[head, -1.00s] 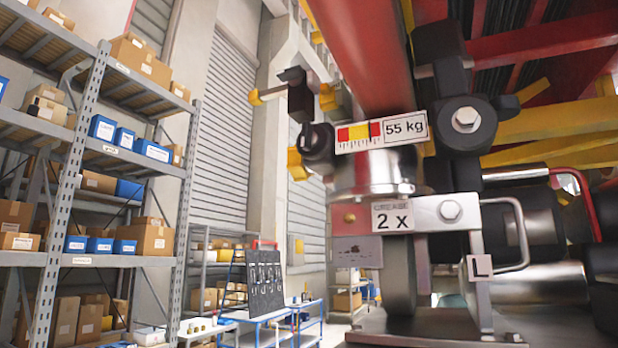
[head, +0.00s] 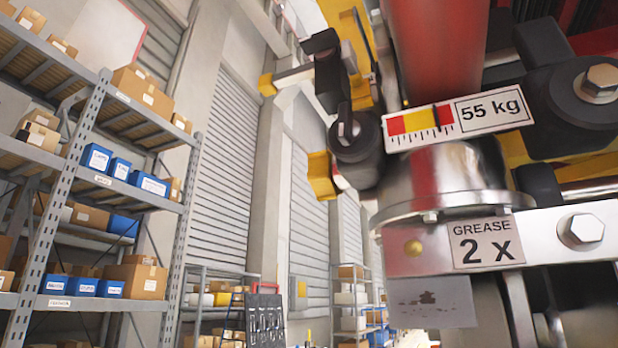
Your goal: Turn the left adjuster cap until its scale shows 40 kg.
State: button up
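A white scale plate (head: 408,140) with red and yellow fields and tick marks is in the right half of the head view. A dark pointer stands at the right part of its coloured band. The label beside it (head: 492,108) reads 55 kg. A round silver cap-like part (head: 440,178) sits just below the scale, under a red tube (head: 437,55). I cannot tell for certain that it is the adjuster cap. My gripper is not in view.
A plate reading GREASE 2 x (head: 487,241) is below the silver part, next to a brass fitting (head: 413,248). A black cylinder (head: 357,155) and yellow brackets (head: 322,176) stick out on the left. A large bolt (head: 582,230) is at right. Shelves with boxes (head: 150,130) stand far left.

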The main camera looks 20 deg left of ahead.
aim_at(319, 176)
jog(key=j+u, duration=0.2)
jog(key=u, duration=0.25)
jog(key=i+j+u, duration=0.1)
jog(key=u, duration=0.35)
jog(key=i+j+u, duration=0.1)
jog(key=u, duration=0.35)
jog(key=i, duration=0.55)
jog(key=i+j, duration=0.15)
jog(key=i, duration=0.4)
